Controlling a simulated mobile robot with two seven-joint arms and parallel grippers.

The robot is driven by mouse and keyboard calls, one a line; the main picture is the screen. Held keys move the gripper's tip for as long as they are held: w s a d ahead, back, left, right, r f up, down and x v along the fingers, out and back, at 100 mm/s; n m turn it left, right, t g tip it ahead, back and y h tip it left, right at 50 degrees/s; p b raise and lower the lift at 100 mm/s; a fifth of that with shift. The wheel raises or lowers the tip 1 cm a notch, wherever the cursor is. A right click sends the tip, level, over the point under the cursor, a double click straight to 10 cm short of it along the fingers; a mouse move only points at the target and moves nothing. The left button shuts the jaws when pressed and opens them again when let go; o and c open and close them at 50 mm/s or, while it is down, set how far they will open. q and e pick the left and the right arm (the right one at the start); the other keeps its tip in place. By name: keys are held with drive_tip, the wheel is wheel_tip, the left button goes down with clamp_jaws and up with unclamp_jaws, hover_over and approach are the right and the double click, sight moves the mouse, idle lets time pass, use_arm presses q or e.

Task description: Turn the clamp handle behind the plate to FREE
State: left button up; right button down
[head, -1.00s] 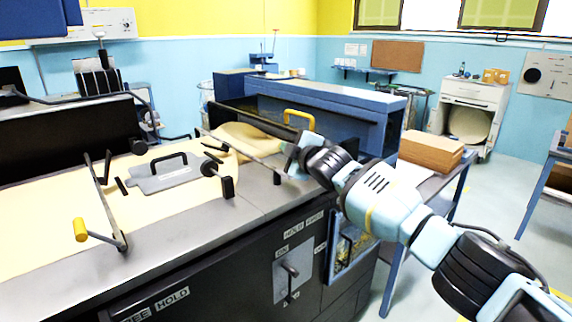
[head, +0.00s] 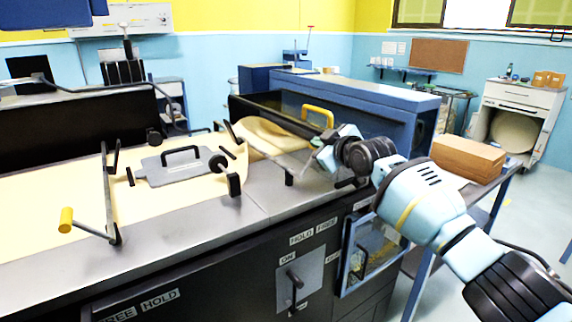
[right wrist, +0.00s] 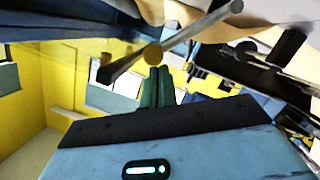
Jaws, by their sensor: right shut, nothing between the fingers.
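The grey plate (head: 186,172) with a black grip lies on the tan sheet on the machine top. A long clamp bar (head: 262,152) runs past its right side. My right gripper (head: 317,148) is at this bar's right end, over the machine's right side. In the right wrist view, its dark green fingers (right wrist: 157,88) are shut and empty. A grey rod (right wrist: 195,30) with a round yellow knob (right wrist: 152,54) crosses just beyond the fingertips; I cannot tell whether they touch. HOLD and FREE labels (head: 313,232) are on the front below. My left gripper is not in view.
Another clamp handle with a yellow knob (head: 66,220) is at the left front. A yellow hoop handle (head: 318,115) stands just behind my right gripper. A lever panel (head: 300,280) is on the machine front.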

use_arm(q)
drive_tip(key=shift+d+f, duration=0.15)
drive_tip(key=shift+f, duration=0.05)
use_arm(e)
drive_tip(key=shift+w+d+f+m, duration=0.1)
drive_tip(key=shift+w+d+m, duration=0.05)
drive_tip(key=shift+m, duration=0.15)
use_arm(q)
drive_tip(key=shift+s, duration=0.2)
use_arm(e)
wheel_tip(320, 180, up, 5)
drive_tip(key=s+a+p, duration=0.2)
drive_tip(key=p, duration=0.1)
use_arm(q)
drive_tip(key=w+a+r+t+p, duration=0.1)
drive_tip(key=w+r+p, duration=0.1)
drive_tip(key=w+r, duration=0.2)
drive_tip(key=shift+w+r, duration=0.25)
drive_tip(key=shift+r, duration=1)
use_arm(e)
drive_tip(key=f+v, duration=0.2)
drive_tip(key=v, duration=0.7)
drive_tip(key=shift+d+r, duration=0.35)
drive_tip(key=shift+d, duration=0.05)
